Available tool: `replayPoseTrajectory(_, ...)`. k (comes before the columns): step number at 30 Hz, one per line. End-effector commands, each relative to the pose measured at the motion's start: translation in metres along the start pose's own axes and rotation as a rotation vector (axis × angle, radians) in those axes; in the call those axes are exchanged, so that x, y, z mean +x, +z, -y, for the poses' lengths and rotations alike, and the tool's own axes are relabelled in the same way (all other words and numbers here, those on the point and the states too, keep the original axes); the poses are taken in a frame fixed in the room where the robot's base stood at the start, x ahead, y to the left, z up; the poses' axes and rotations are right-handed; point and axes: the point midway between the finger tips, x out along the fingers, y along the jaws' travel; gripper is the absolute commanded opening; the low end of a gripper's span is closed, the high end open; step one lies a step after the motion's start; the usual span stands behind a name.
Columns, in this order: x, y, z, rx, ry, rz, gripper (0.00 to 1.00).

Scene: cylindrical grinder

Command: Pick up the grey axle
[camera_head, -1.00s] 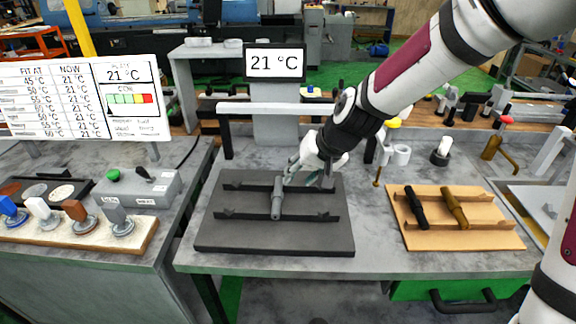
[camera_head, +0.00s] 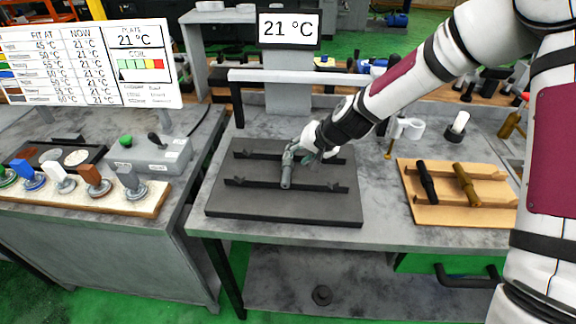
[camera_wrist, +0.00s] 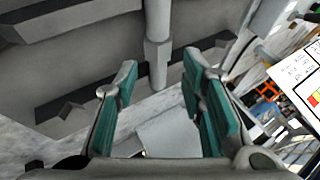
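The grey axle (camera_head: 287,170) lies across two raised rails on the dark plate (camera_head: 240,207), pointing towards the front edge. In the wrist view the axle (camera_wrist: 158,50) runs down from the top edge, with a thicker block partway along it. My gripper (camera_head: 305,152) is by the axle's far end, on its right side in the head view. In the wrist view my gripper (camera_wrist: 160,78) has its teal-padded fingers spread apart. The axle's end shows in the gap between them, and I see no finger pressing on it. The fingers partly hide the axle's far end in the head view.
To the right, a tan board (camera_head: 430,213) carries a black axle (camera_head: 427,182) and a brown axle (camera_head: 466,185). A crossbar (camera_head: 300,77) and a 21 °C display (camera_head: 289,29) stand behind the plate. A control box (camera_head: 160,157) and several coloured knobs are left.

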Motion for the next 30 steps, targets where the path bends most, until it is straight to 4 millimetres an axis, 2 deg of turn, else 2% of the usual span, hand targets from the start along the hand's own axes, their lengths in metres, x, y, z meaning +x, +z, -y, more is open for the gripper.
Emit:
replayPoseTrajectory(12,0.047,0.004,-0.003,0.000,0.000,0.003,0.37)
replayPoseTrajectory(21,0.052,0.003,-0.004,0.000,0.001,0.001,0.37)
replayPoseTrajectory(22,0.052,0.003,-0.003,0.000,0.001,0.001,0.32)
replayPoseTrajectory(26,0.052,0.003,-0.003,0.000,0.001,0.001,0.03)
replayPoseTrajectory(30,0.051,0.003,-0.004,0.000,0.001,0.001,0.00)
